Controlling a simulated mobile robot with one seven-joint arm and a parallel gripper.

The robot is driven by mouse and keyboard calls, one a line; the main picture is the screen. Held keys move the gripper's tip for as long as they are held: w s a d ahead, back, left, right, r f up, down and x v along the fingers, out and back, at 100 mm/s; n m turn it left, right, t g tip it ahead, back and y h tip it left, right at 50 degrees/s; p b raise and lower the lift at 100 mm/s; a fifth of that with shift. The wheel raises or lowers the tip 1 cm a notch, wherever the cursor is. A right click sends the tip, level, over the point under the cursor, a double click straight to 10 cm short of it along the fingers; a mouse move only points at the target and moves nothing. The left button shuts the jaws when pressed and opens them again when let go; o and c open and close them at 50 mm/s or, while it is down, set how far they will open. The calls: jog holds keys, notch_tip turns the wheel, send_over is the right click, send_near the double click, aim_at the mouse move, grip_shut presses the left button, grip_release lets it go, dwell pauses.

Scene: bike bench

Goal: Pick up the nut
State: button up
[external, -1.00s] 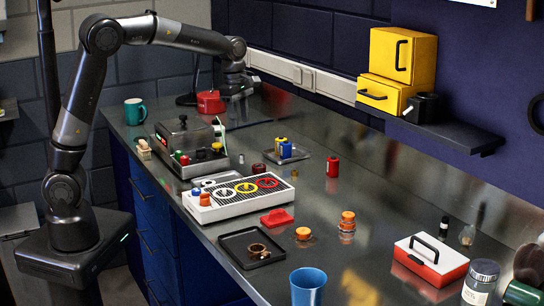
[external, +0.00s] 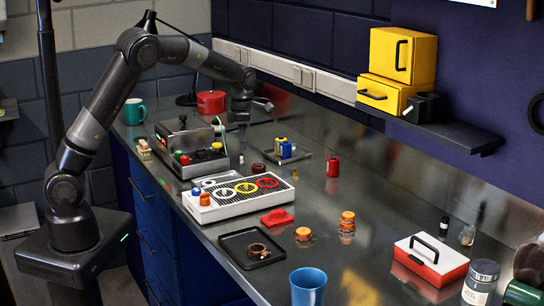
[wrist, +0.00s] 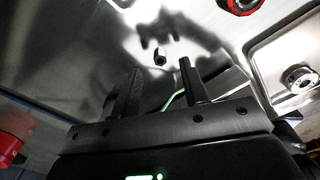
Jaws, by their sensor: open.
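A small dark nut (wrist: 160,57) lies on the metal bench top in the wrist view, just beyond and between my fingertips. Its shadow and a blurred reflection of my gripper show around it. My gripper (wrist: 160,70) is open, with nothing between its two black fingers. In the external view my gripper (external: 240,118) is low over the far left part of the bench, in front of the red pot. I cannot make out the nut in the external view.
A red pot (external: 211,102) stands close behind my gripper. A grey machine with a lever (external: 184,134) and a green cable (wrist: 174,97) are near. A tray with a round metal piece (wrist: 300,78) shows at the right of the wrist view.

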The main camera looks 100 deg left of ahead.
aim_at(243, 155)
jog(key=shift+s+f, duration=0.1)
jog(key=shift+f, duration=1.9)
jog(key=shift+c, duration=0.5)
grip_shut()
